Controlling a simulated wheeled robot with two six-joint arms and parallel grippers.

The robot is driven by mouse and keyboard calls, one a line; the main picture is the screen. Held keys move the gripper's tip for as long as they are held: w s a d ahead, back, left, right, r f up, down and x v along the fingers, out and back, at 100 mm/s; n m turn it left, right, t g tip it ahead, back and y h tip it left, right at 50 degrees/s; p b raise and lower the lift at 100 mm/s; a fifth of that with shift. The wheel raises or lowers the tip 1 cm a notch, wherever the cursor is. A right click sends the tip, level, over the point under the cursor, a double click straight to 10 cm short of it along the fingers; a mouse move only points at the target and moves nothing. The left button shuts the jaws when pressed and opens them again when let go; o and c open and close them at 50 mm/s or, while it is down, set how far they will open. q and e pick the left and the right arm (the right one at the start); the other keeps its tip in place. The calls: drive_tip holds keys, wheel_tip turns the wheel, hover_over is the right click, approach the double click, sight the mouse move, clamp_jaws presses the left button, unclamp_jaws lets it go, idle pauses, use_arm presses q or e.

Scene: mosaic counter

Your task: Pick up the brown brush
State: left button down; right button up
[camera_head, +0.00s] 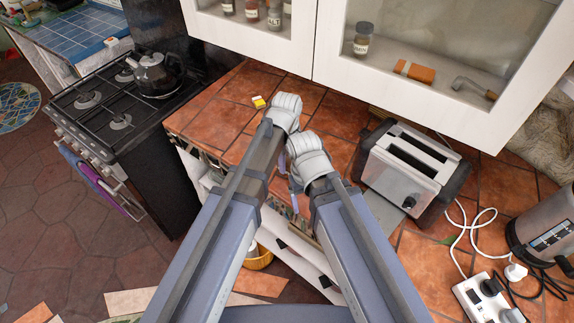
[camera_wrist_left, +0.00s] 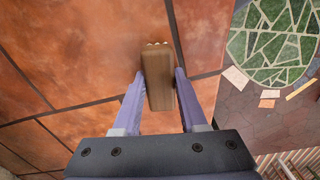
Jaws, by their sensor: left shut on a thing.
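The brown brush (camera_wrist_left: 158,85) shows in the left wrist view as a brown wooden block with pale tips at its far end. My left gripper (camera_wrist_left: 160,73) has its two purple fingers closed on the brush's sides. The reddish tiled counter lies below, and I cannot tell whether the brush touches it. In the head view, my two arms come together over the counter's front edge and hide the brush. The fingers are mostly hidden there too, with only a bit of purple below the wrists. My right gripper's fingers cannot be made out.
A toaster (camera_head: 405,165) stands right of my arms, with a power strip (camera_head: 480,297) and cables farther right. A small yellow item (camera_head: 258,101) lies near my left wrist. A stove with a kettle (camera_head: 157,75) is at left. Cabinets (camera_head: 420,95) hang above the counter.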

sight(287, 161)
use_arm(q)
drive_tip(key=shift+r, duration=0.1)
idle(0.3)
wheel_tip(287, 161, up, 10)
drive_tip(key=p, duration=1)
use_arm(e)
wheel_tip(287, 161, up, 10)
